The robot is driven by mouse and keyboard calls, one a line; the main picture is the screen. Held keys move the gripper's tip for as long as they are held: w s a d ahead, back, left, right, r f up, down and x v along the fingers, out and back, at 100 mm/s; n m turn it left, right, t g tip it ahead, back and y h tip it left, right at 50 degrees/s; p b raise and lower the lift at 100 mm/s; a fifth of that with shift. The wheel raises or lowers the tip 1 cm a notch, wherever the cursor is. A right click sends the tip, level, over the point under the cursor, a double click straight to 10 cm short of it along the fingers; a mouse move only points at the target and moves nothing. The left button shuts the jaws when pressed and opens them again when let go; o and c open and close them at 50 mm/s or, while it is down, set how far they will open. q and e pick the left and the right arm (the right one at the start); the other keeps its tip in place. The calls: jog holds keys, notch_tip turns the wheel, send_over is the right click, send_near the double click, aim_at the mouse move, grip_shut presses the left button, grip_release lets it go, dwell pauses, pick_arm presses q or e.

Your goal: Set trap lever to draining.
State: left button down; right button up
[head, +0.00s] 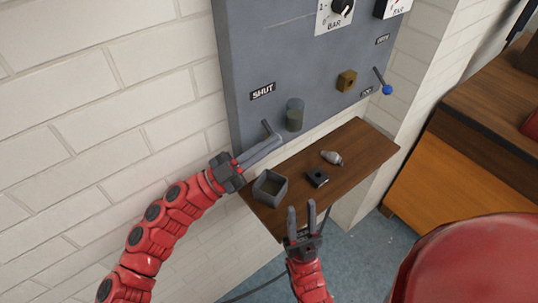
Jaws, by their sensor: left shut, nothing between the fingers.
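A lever with a blue ball end (382,81) sticks out from the right part of the grey panel (235,50); its ball hangs low and right. A small label beside it is too small to read. I cannot tell for sure that this is the trap lever. My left gripper (278,143) is shut and empty in front of the panel's lower left edge, well left of the blue-ended lever. A short grey rod (266,127) shows right at its fingertips; I cannot tell whether they touch. My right gripper (301,210) is open and empty at the shelf's front edge.
A wooden shelf (365,150) under the panel holds a grey open box (270,187), a dark block (317,177) and a pale bulb-shaped thing (332,157). A green-grey cylinder (294,115) and a brass block (347,80) stick out from the panel. A wooden cabinet (445,180) stands right.

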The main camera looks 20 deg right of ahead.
pick_arm(q)
jog(key=s+a+r+p, duration=0.1)
jog(key=s+a+r, duration=0.1)
jog(key=s, duration=0.5)
jog(key=s+a+r+p, duration=0.2)
jog(key=s+r, duration=0.1)
jog(key=s, duration=0.5)
jog(key=shift+s, duration=0.25)
jog(key=shift+f, duration=0.1)
